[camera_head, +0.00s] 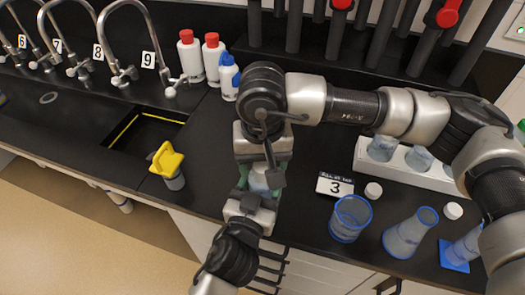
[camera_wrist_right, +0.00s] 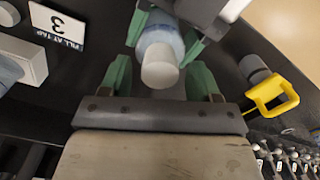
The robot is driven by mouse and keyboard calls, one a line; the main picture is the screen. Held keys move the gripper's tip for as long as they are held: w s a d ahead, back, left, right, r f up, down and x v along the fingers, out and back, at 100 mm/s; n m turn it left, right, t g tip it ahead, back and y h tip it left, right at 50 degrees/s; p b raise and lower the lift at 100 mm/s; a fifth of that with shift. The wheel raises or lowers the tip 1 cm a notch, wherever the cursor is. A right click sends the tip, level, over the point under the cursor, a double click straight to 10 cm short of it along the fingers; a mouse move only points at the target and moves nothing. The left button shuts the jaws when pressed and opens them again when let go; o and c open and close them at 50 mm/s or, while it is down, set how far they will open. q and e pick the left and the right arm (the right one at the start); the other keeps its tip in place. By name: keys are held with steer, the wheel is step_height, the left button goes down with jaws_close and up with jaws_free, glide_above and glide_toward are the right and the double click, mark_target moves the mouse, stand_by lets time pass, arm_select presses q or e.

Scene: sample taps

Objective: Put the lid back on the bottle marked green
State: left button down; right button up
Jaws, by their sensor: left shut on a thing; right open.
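A translucent bluish bottle (camera_wrist_right: 163,45) with a white lid (camera_wrist_right: 160,70) on its top is in the middle of the right wrist view. My left gripper (camera_head: 260,188) is shut on the bottle near the counter's front edge. My right gripper (camera_wrist_right: 160,80) is open, its green fingers on either side of the white lid and apart from it. In the head view the bottle (camera_head: 262,180) is mostly hidden between my two grippers. I see no green mark on it, and cannot tell whether the lid is tight.
A "3" sign (camera_head: 335,184), loose white caps (camera_head: 373,190) (camera_head: 453,210), a beaker (camera_head: 350,217) and a flask (camera_head: 410,233) stand to the right. A white rack (camera_head: 440,176) is behind them. A yellow-handled object (camera_head: 168,162) and sink (camera_head: 140,135) are left. Red-capped bottles (camera_head: 190,56) (camera_head: 212,60) stand behind.

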steer(key=shift+f, duration=0.1)
steer(key=c, duration=1)
steer(key=m, duration=2.7)
steer(key=shift+m, duration=0.3)
steer(key=o, duration=1.1)
